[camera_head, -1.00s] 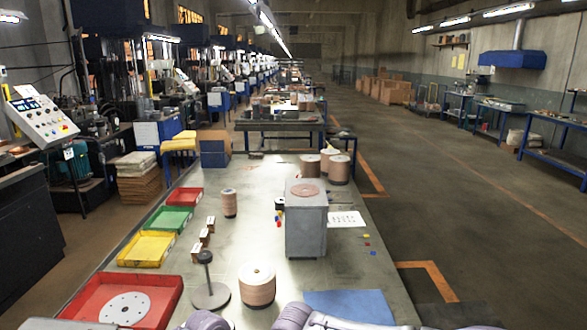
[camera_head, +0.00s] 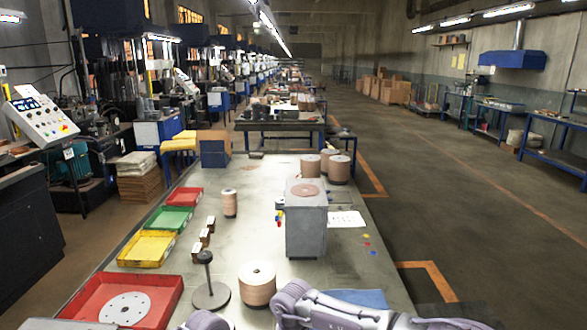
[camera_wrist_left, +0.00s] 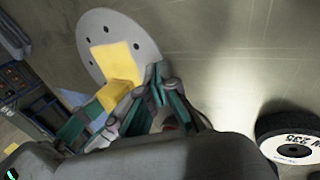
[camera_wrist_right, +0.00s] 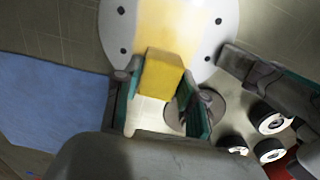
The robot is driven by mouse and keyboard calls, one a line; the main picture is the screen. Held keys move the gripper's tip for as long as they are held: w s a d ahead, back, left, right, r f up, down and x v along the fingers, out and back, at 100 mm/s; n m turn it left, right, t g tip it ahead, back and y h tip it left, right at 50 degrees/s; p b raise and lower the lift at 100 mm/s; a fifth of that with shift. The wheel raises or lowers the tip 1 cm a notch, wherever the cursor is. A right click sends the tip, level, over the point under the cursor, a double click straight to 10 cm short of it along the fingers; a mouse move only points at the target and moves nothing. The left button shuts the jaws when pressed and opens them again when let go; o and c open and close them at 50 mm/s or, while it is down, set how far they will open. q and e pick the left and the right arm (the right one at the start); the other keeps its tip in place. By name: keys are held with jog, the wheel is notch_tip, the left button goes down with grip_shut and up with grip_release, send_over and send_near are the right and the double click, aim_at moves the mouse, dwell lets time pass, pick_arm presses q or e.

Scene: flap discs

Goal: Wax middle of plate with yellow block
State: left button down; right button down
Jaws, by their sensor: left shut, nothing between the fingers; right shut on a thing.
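The plate is a pale grey disc with small holes. It shows in the left wrist view (camera_wrist_left: 148,32) and at the top of the right wrist view (camera_wrist_right: 118,28). A wide yellow wax band (camera_wrist_right: 165,25) runs over its middle. My right gripper (camera_wrist_right: 153,84) is shut on the yellow block (camera_wrist_right: 163,72), which is held at the plate by the yellow band; contact is hard to tell. The block also shows in the left wrist view (camera_wrist_left: 113,96). My left gripper (camera_wrist_left: 157,76) is shut and empty near the plate's edge. The head view shows neither gripper's fingers.
A blue mat (camera_head: 370,297) lies at the table's front right. A post stand (camera_head: 210,294), a brown disc stack (camera_head: 257,285) and a red tray (camera_head: 165,303) with another plate (camera_head: 125,308) stand left of it. A grey box (camera_head: 306,232) stands farther back.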

jog(key=shift+r, duration=3.55)
pick_arm(q)
jog(key=shift+r+p, duration=0.5)
jog(key=shift+r, duration=2.5)
pick_arm(e)
jog(key=shift+r, duration=0.45)
pick_arm(q)
jog(key=v, duration=1.2)
jog(key=shift+d, duration=0.1)
